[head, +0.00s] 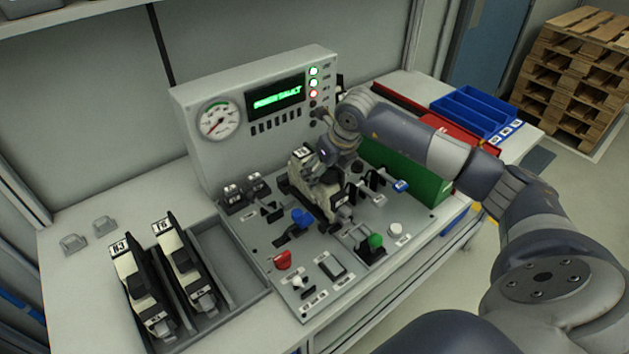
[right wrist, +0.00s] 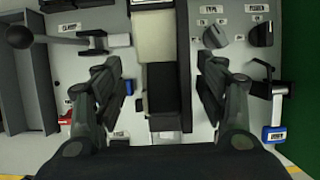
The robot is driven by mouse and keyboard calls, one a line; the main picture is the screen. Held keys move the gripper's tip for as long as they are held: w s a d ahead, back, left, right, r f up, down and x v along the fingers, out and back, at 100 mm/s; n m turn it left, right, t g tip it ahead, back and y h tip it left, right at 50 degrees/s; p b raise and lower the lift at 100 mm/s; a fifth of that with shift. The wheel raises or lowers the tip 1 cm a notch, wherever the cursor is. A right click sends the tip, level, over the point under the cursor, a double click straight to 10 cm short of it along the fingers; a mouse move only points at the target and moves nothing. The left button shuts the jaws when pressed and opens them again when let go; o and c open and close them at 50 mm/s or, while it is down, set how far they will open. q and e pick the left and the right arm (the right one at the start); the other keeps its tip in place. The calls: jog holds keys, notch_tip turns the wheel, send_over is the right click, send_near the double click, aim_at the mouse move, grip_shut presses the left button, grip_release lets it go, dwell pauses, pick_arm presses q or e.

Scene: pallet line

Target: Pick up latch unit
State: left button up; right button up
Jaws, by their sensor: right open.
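A cream and black latch unit (head: 304,178) with a white label on top sits on the grey control panel (head: 262,247). My right gripper (head: 328,176) is right above it, partly hiding it. In the right wrist view the open fingers of my right gripper (right wrist: 163,92) stand on either side of the unit (right wrist: 160,45), with a visible gap on each side. Two similar units, one on the left (head: 140,287) and one on the right (head: 183,262), lie in the grey tray (head: 228,250) on the left. My left gripper is not in view.
A gauge and display box (head: 245,110) stands behind the panel. Levers, knobs and a blue handle (head: 300,217) surround the unit. A green bin (head: 405,172), a red bin (head: 447,133) and blue trays (head: 476,108) stand at right. The bench's left rear is mostly clear.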

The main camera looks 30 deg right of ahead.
jog(key=shift+w+f, duration=0.2)
jog(key=shift+f, duration=0.3)
jog(key=w+f+p, duration=0.2)
jog(key=f, duration=0.1)
jog(key=shift+w+f, duration=0.1)
jog(key=shift+w, duration=0.25)
jog(key=shift+w+f+p, duration=0.25)
jog(key=shift+f+p, duration=0.15)
jog(key=shift+f, duration=0.2)
jog(key=shift+c, duration=0.6)
jog(key=c, duration=0.9)
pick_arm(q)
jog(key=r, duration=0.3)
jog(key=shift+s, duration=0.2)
pick_arm(e)
jog(key=c, duration=0.4)
